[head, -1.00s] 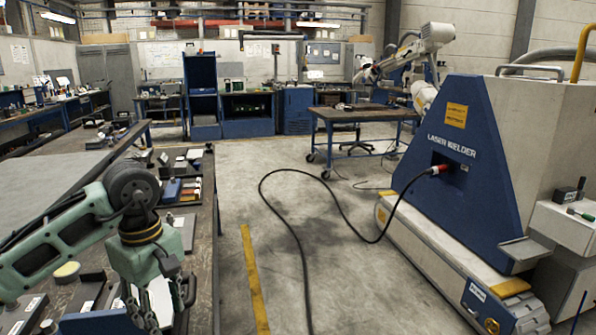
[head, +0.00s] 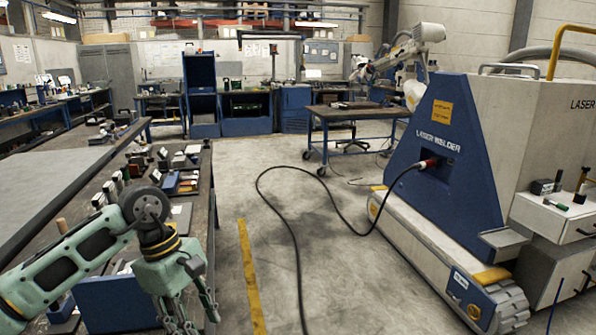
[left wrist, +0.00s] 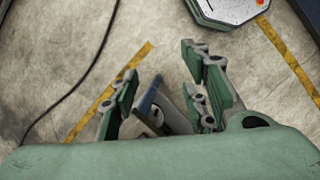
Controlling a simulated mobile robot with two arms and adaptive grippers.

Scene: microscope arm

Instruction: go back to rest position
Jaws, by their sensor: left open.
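My left gripper (head: 192,315) hangs fingers-down at the lower left of the head view, at the right edge of the near workbench (head: 196,222). It is open and I see nothing held in it. In the left wrist view its green finger pads (left wrist: 165,95) stand apart above the concrete floor. A dark part with a blue piece shows between and below the fingers; I cannot tell what it is. My right gripper is not in view.
A blue box (head: 112,303) is beside my left arm. Small tools and parts crowd the workbench. The large laser welder (head: 440,170) stands at right, its black cable (head: 290,235) curving across the floor. The middle aisle is otherwise clear.

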